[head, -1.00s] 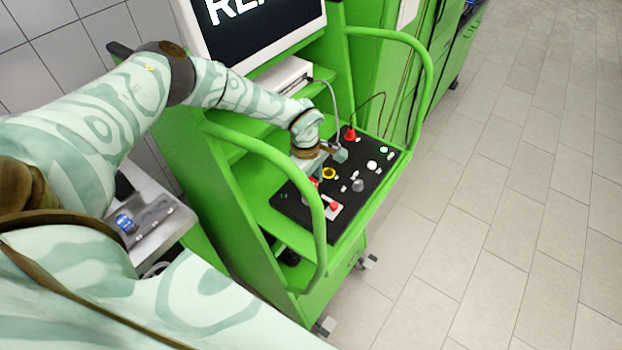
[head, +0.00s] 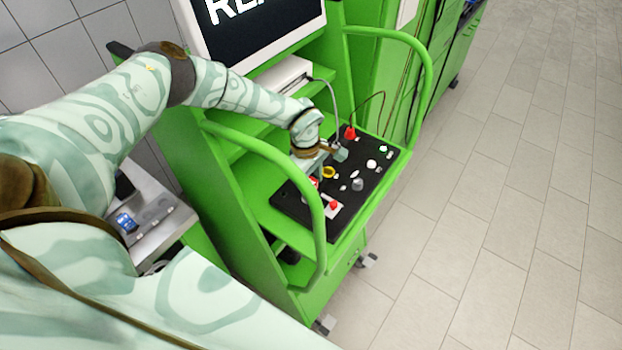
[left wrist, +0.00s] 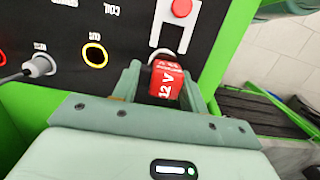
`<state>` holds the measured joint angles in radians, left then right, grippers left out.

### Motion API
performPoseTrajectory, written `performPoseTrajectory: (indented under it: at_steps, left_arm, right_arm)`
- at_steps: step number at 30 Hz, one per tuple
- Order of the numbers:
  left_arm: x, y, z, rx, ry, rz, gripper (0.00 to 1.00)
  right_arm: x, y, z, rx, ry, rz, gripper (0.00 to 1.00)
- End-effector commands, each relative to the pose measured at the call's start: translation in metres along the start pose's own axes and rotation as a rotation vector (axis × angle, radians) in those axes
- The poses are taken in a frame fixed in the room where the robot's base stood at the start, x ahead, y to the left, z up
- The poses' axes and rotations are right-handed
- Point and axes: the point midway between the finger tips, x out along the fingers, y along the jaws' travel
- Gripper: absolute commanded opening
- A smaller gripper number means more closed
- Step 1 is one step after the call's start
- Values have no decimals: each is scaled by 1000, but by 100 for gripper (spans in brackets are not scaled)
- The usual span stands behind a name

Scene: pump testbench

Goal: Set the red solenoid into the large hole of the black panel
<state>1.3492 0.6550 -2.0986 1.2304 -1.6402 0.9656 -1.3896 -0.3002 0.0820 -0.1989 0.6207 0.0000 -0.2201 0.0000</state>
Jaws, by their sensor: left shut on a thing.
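The black panel (head: 352,190) lies on the green bench, with labels, knobs and ring fittings on it. My left gripper (head: 316,172) is over its left part. In the left wrist view my left gripper (left wrist: 162,88) is shut on the red solenoid (left wrist: 168,82), marked "12 V". The solenoid's pale, dark-rimmed far end is at the panel (left wrist: 120,25), just below a white plate with a red button. I cannot tell whether that end sits in a hole or only touches; the large hole itself is hidden. In the head view a little red of the solenoid (head: 314,181) shows. My right gripper is not in view.
A red button on a white plate (head: 334,206) is beside the gripper. Green curved handrails (head: 318,220) flank the bench. A monitor (head: 255,25) stands above.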

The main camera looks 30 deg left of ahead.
Motion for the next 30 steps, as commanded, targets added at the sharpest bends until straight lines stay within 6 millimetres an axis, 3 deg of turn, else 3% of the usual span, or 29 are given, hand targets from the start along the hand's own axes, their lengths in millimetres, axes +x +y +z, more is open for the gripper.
performPoseTrajectory:
  at_steps: [30]
  left_arm:
    - [8,1,0,0,0,1,27]
  right_arm:
    - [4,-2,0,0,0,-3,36]
